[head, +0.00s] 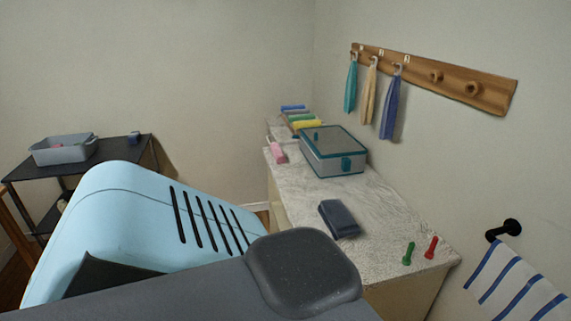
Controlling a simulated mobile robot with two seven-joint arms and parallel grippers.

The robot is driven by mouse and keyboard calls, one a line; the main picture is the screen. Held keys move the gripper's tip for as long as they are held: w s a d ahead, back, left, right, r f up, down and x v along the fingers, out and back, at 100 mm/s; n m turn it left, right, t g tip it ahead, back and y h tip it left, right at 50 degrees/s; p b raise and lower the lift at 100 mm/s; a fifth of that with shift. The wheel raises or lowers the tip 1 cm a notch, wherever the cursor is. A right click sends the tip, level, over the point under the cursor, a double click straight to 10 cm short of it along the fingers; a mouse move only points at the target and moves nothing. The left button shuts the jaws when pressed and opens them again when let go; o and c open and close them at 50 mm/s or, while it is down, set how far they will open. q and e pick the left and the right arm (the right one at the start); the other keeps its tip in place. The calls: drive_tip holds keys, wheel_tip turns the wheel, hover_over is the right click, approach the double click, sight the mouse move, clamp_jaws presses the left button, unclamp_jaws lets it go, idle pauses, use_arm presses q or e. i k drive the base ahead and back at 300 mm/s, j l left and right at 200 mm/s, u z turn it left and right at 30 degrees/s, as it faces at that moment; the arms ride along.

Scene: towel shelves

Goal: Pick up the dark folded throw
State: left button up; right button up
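A dark blue-grey folded throw (338,219) lies on the pale marbled counter (385,209), near its front left edge. It is compact and flat, with nothing on top of it. A smaller dark folded item (134,138) sits on the black shelf at the left. Neither of my gripper's fingertips shows in the head view. A large grey rounded part, which looks like my arm, fills the bottom of the view and ends just below the throw in the picture.
A teal-edged clear box (332,152) stands behind the throw. Green (408,253) and red (431,247) small items lie front right. A pink roll (275,152) and coloured folded cloths (296,117) lie further back. A grey bin (63,149) stands on the black shelf (110,151).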

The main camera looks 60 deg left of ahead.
sight(341, 224)
drive_tip(key=u, duration=1.7)
